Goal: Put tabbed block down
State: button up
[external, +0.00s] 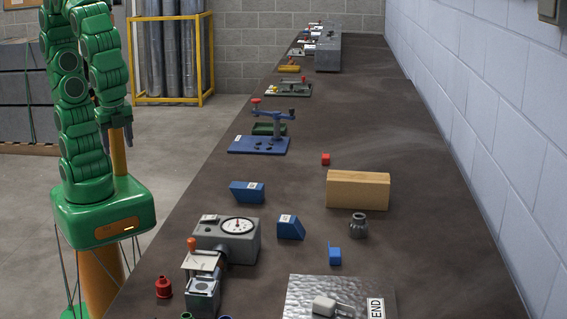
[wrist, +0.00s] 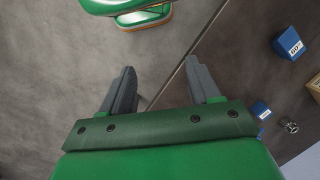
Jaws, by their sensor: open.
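A small blue block with an upright tab (external: 334,255), which looks like the tabbed block, sits on the dark bench top in the external view, right of centre and near the front. My gripper (external: 120,122) hangs beside the bench at the left, well away from that block. In the wrist view my gripper (wrist: 163,85) is open, with its two grey fingers wide apart and nothing between them. One finger is over the floor and the other is by the bench edge. I cannot clearly pick out the tabbed block in the wrist view.
A dial gauge unit (external: 238,226) and a metal plate (external: 300,290) are nearer the front.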

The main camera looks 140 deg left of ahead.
jog(key=w+a+f+m+g+y, duration=0.15)
jog(key=w+a, duration=0.25)
jog(key=a, duration=0.8)
jog(key=w+a+f+g+y, duration=0.15)
jog(key=w+a, duration=0.35)
jog(key=a, duration=0.7)
jog(key=w+a+m+y, duration=0.15)
jog(key=w+a, duration=0.25)
jog(key=a, duration=0.9)
jog(key=m+g+y, duration=0.4)
jog(key=m, duration=0.1)
send_near(326, 155)
jog(key=shift+x, duration=0.75)
jog(key=shift+s+a+f+m, duration=0.25)
jog(key=shift+a+f+m, duration=0.05)
jog(key=shift+a, duration=0.1)
jog(key=shift+x, duration=3.9)
jog(key=shift+d, duration=0.1)
grip_shut()
jog(key=shift+r, duration=0.65)
notch_tip(326, 155, up, 2)
jog(key=shift+r, duration=0.2)
jog(key=s+d+r, duration=0.4)
jog(key=d+r, duration=0.5)
jog(key=d, duration=0.4)
jog(key=shift+s+d+r, duration=0.15)
jog(key=shift+r, duration=0.1)
